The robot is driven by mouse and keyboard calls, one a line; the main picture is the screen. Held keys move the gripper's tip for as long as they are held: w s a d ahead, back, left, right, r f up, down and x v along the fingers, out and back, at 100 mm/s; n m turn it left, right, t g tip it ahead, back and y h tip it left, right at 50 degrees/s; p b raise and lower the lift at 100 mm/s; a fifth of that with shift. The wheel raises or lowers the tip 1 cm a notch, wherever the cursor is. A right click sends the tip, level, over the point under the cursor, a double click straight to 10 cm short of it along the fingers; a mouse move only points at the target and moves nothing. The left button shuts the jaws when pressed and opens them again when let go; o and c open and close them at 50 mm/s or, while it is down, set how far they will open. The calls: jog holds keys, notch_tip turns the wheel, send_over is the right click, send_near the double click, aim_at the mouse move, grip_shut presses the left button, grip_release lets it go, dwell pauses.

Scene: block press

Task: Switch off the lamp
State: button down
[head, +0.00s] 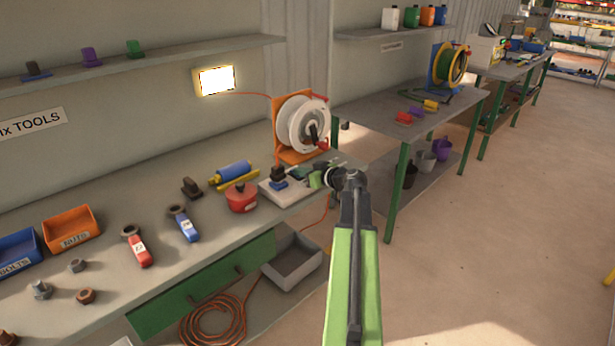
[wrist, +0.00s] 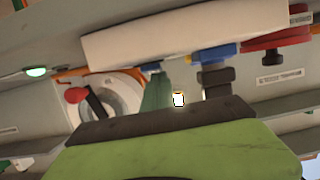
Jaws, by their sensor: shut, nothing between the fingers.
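The lamp (head: 215,80) is a lit, glowing panel on the back wall. It also shows small and bright in the wrist view (wrist: 179,99), which looks upside down. A pale base plate (head: 268,196) lies on the bench below the reel. A dark block (head: 278,172) stands on a blue pad on it; the block also shows in the wrist view (wrist: 216,82). A dull green piece (wrist: 156,92) stands beside that block. My gripper (head: 316,180) is shut and empty at the plate's right end. Whether it touches anything there is unclear.
A white cable reel (head: 301,124) on an orange stand is behind the plate, joined to the lamp by an orange cable. A red pot (head: 241,197) and blue and yellow cylinders (head: 232,172) are left of the plate. Open floor lies to the right.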

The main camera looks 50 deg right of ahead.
jog(key=shift+s+d, duration=0.3)
jog(key=shift+d, duration=0.15)
jog(key=shift+d+f, duration=0.1)
jog(key=shift+d, duration=0.05)
jog(key=r+p, duration=0.1)
jog(key=p, duration=0.1)
jog(key=r+p, duration=0.1)
jog(key=r, duration=0.1)
jog(key=r+p, duration=0.2)
jog(key=shift+s+a+r+p, duration=0.25)
jog(key=shift+s+a+p, duration=0.05)
jog(key=shift+a, duration=0.05)
jog(key=s, duration=1)
jog(key=shift+f, duration=0.2)
